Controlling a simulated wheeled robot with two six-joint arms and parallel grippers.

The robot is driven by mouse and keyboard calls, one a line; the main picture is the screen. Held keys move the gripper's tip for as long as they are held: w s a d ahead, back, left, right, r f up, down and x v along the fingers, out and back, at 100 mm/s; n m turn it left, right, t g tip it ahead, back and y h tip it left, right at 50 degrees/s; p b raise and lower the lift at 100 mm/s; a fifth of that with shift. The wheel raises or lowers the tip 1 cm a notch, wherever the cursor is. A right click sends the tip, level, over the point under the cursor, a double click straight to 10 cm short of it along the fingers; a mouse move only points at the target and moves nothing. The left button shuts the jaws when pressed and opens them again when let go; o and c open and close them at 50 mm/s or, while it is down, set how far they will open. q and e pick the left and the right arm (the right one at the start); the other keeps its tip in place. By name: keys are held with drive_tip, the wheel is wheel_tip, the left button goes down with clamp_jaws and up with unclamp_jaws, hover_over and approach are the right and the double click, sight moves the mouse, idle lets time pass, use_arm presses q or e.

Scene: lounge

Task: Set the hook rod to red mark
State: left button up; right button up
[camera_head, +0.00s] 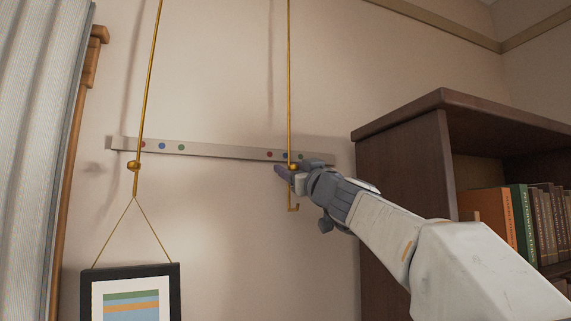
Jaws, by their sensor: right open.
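A pale rail (222,151) on the wall carries two groups of coloured dots. The right group has a red mark (269,155) and a blue dot beside it. The right hook rod (289,80) hangs in front of the rail close to the blue dot, right of that red mark. Its hook end (294,208) is empty. My right gripper (284,172) is open at the rod's brass knob, just below the rail; contact is unclear. The left hook rod (149,80) crosses the rail near another red mark (143,145). My left gripper is out of view.
A framed picture (97,299) hangs by a cord from the left rod. A dark bookcase (390,200) with several books (497,215) stands on the right. A curtain (35,120) hangs at the far left. The wall between the rods is clear below the rail.

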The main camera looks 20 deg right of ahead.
clamp_jaws()
idle(1.4)
